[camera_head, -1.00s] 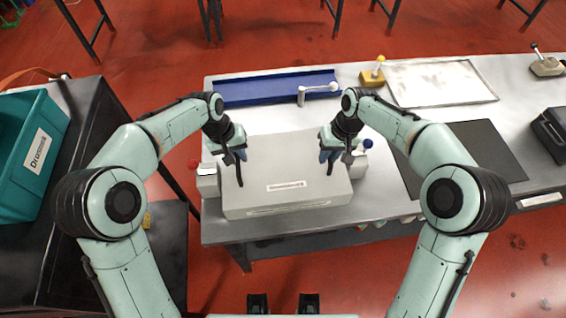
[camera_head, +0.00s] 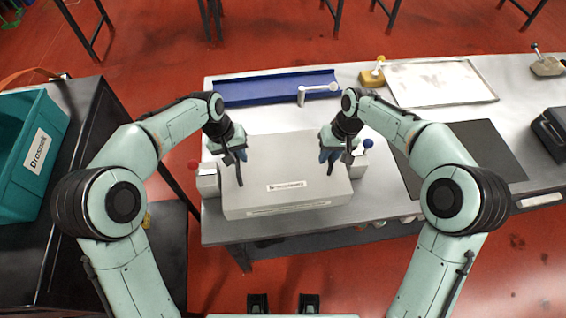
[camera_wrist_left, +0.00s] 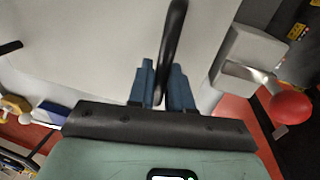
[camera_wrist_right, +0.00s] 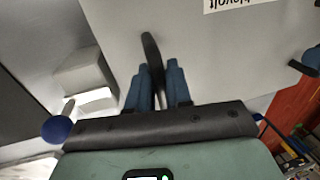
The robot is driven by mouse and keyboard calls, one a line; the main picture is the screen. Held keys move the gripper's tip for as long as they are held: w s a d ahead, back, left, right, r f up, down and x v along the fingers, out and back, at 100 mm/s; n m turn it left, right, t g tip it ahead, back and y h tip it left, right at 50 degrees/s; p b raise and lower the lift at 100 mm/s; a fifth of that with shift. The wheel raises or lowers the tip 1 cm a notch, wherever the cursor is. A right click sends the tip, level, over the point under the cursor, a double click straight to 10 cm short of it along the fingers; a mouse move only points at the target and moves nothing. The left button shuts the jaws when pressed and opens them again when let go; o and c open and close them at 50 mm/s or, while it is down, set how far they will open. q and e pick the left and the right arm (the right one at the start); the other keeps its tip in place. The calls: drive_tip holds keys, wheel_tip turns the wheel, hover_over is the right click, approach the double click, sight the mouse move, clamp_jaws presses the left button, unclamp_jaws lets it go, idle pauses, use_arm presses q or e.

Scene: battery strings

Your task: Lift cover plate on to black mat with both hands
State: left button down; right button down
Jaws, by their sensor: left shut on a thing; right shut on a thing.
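The cover plate (camera_head: 285,168) is a light grey, box-shaped cover with a label on its top and a black handle on either side. It sits at the left part of the metal bench. My left gripper (camera_head: 232,157) is shut on its left handle, also seen close up in the left wrist view (camera_wrist_left: 168,60). My right gripper (camera_head: 334,155) is shut on its right handle, which shows in the right wrist view (camera_wrist_right: 153,62). The black mat (camera_head: 483,150) lies flat and bare on the bench to the right, partly hidden behind my right arm. What is under the cover is hidden.
A red-knobbed block (camera_head: 207,178) stands left of the cover and a blue-knobbed block (camera_head: 361,160) right of it. Behind are a blue tray (camera_head: 262,92), a yellow-based lever (camera_head: 373,74) and a framed plate (camera_head: 440,82). A black box (camera_head: 550,130) stands right of the mat.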

idle(0.4)
use_arm(q)
drive_tip(key=shift+w+r, duration=0.2)
use_arm(e)
drive_tip(key=shift+w+r, duration=0.2)
drive_tip(key=shift+r, duration=0.05)
